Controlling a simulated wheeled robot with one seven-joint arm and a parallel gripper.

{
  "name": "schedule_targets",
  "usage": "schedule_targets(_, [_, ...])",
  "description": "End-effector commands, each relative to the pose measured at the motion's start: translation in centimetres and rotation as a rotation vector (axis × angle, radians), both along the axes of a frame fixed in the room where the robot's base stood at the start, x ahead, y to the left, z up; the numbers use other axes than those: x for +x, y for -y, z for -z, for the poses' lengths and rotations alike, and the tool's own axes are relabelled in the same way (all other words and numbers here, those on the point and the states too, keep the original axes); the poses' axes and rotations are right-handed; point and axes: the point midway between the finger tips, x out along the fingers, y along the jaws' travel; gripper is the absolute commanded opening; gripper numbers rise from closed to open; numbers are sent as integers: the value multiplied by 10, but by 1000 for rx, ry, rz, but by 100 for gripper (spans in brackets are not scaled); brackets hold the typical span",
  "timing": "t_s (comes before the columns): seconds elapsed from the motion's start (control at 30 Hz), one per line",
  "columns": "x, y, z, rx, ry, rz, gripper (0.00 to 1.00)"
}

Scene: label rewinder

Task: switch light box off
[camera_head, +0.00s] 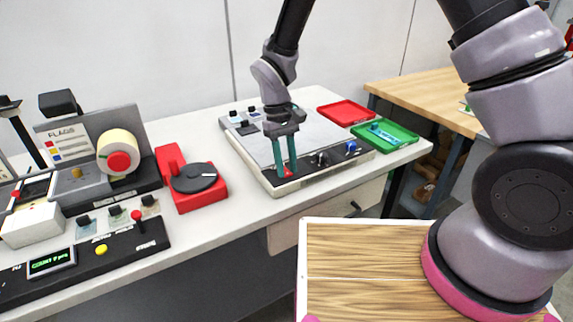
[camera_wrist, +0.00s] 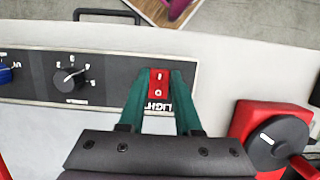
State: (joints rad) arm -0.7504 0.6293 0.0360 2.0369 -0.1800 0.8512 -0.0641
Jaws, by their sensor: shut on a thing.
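The light box (camera_head: 312,130) is a flat unit with a pale grey top and a dark front strip on the bench. Its small red rocker switch (camera_wrist: 159,86) sits in the strip beside an upside-down "LIGHT" label. My gripper (camera_head: 286,175) points down at the strip's left end in the head view. Its green fingers stand either side of the switch and are shut on it; they also show in the wrist view (camera_wrist: 161,74). The switch's on or off position cannot be told.
A black knob (camera_wrist: 70,77) and a blue knob (camera_wrist: 6,75) are along the same strip. A red device with a black disc (camera_head: 193,178) stands beside the box. Red (camera_head: 344,112) and green (camera_head: 385,145) trays lie at the right. Clear bench lies in front.

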Motion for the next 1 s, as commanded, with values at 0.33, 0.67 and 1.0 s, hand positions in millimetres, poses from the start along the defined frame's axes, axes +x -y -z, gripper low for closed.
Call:
schedule_targets(0.33, [0,0,0,1,1,0,62])
schedule_targets(0.67, [7,-4,-26,4,4,0,62])
schedule_targets(1.0, [20,-13,-88,3,3,1,62])
